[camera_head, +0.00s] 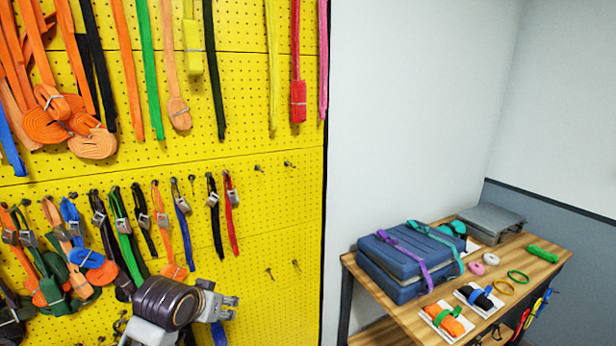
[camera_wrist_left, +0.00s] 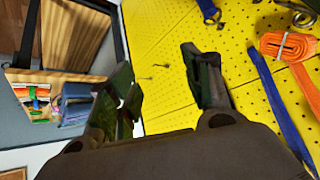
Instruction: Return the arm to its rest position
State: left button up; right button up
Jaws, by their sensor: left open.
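My left gripper (camera_head: 230,307) is at the bottom of the head view, in front of the lower yellow pegboard (camera_head: 290,215), with its dark wrist to the left of the fingers. In the left wrist view its two dark fingers stand apart (camera_wrist_left: 162,70), with nothing between them. A blue strap (camera_wrist_left: 275,105) hangs on the board to the right of the fingers. My right gripper is in neither view.
Many coloured straps hang on the pegboard, including a buckled red strap (camera_head: 231,215) above my gripper. To the right, a wooden table (camera_head: 545,270) bears a blue strapped case (camera_head: 385,270), a grey case (camera_head: 490,220) and small rolls. The board's lower right is bare except for pegs.

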pick_arm(q)
jog(key=s+f+g, duration=0.5)
jog(key=s+f, duration=1.3)
jog(key=s, duration=0.4)
notch_tip(320, 180, down, 35)
jog(key=s+g+b, duration=0.1)
jog(key=s+b, duration=0.1)
jog(key=s+a+f, duration=0.2)
jog(key=s+f, duration=0.8)
jog(key=s, duration=0.1)
jog(key=s+a+f+g+y+b, duration=0.1)
jog(key=s+a+f, duration=0.1)
jog(key=s+f, duration=0.9)
jog(key=shift+s+a+f, duration=0.2)
jog(key=shift+s+a, duration=0.15)
